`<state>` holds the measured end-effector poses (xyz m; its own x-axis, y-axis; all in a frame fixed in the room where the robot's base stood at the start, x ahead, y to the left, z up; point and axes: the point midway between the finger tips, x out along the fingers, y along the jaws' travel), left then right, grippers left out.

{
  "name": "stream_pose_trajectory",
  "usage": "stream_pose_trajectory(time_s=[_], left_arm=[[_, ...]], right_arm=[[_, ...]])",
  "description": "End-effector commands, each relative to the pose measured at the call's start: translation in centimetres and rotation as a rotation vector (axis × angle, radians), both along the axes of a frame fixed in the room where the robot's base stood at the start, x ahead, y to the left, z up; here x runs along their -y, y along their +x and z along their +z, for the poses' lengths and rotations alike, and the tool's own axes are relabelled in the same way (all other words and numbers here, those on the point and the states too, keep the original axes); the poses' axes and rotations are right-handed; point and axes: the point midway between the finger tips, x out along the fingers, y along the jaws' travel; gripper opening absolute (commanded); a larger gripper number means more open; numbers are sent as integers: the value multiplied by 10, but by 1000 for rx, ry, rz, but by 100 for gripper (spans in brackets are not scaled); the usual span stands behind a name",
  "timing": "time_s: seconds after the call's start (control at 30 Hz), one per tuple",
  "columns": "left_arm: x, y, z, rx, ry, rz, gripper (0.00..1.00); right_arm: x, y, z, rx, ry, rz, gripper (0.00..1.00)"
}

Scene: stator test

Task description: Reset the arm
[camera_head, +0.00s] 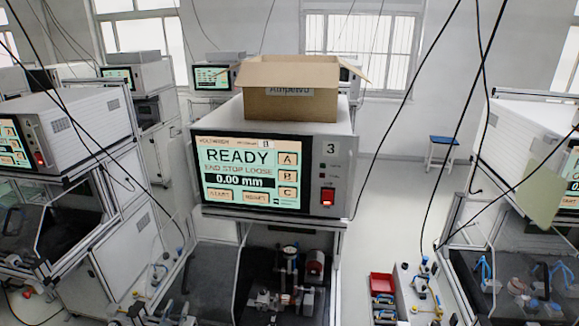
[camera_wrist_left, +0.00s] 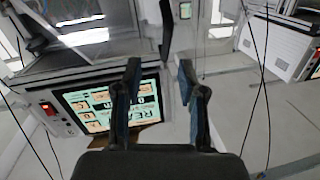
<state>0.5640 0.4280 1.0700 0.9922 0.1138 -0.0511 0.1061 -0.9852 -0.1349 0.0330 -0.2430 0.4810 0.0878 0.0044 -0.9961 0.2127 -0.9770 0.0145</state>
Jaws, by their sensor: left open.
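My left gripper (camera_wrist_left: 158,68) shows in the left wrist view, with two dark fingers and bluish inner pads held apart. Nothing is between them. I cannot clearly make it out in the head view. The test machine (camera_head: 342,180), marked 3, stands in the middle of the head view. Its lit screen (camera_head: 252,173) reads READY, END STOP LOOSE and 0.00 mm, with buttons A, B and C. A red switch (camera_head: 327,197) sits right of the screen. A fixture (camera_head: 288,285) is in the bay below. A screen (camera_wrist_left: 100,103) appears upside down behind the fingers in the wrist view. My right gripper is not in view.
An open cardboard box (camera_head: 290,100) stands on the machine. Similar machines stand at the left (camera_head: 75,125) and right (camera_head: 530,140). A red bin (camera_head: 382,284) is at the lower right. Dark cables hang across the view.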

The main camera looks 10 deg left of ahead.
Motion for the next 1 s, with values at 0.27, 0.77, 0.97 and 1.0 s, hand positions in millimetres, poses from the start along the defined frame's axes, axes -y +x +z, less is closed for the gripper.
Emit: stream_pose_trajectory(time_s=[0.27,0.77,0.97,1.0], left_arm=[[104,-107,-119,-495,-24,-34,40],[200,-293,-168,-1087,-45,-114,40],[217,-336,-175,-1225,-54,-139,40],[217,-333,-188,-1228,-52,-137,40]], right_arm=[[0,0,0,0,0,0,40],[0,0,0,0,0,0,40],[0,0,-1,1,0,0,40],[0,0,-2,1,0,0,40]])
